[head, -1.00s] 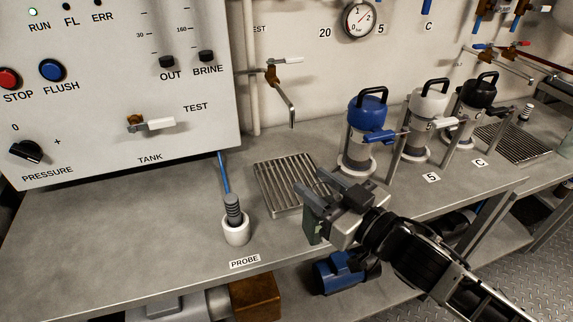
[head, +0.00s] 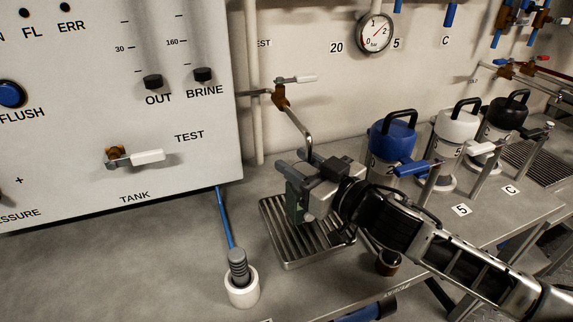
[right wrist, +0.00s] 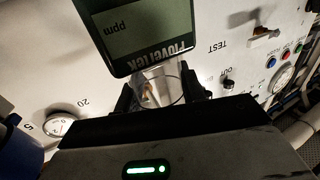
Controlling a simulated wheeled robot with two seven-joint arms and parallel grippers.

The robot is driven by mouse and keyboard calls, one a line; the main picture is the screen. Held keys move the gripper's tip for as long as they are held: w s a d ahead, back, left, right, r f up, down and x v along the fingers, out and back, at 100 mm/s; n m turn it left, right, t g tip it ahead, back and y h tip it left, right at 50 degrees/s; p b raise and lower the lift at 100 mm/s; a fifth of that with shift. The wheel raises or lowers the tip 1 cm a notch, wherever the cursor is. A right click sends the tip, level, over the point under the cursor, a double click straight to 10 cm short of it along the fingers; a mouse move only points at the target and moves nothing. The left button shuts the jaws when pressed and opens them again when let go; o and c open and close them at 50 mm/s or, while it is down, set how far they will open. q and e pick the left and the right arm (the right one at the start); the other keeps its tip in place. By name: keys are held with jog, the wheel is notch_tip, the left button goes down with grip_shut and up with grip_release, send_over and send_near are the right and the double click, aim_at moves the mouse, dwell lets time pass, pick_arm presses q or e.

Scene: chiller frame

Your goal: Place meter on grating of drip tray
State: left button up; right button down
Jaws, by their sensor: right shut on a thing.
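My right gripper (head: 290,176) is shut on the meter (head: 297,203), a grey-green handheld device. In the head view it is seen mostly from the side and partly covered by the gripper. In the right wrist view the meter (right wrist: 150,32) shows its dark face and a screen reading "ppm", upside down, with the gripper (right wrist: 158,90) below it. The drip tray (head: 283,245) lies on the bench with a slatted metal grating. The meter is in front of its far part in the head view; I cannot tell the gap beneath. My left gripper is not in view.
A spout (head: 307,148) hangs just behind the gripper. A grey probe (head: 238,266) stands in a white holder (head: 241,291) left of the tray, with a blue cable. Lidded canisters, the nearest blue (head: 392,140), stand to the right. The bench at left is clear.

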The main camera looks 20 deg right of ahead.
jog(key=shift+s+f, duration=0.1)
jog(key=shift+f, duration=0.25)
jog(key=shift+s+r, duration=0.25)
jog(key=shift+f, duration=0.15)
jog(key=c, duration=1.3)
grip_release()
jog(key=shift+f, duration=0.1)
jog(key=o, duration=0.5)
jog(key=shift+c, duration=0.2)
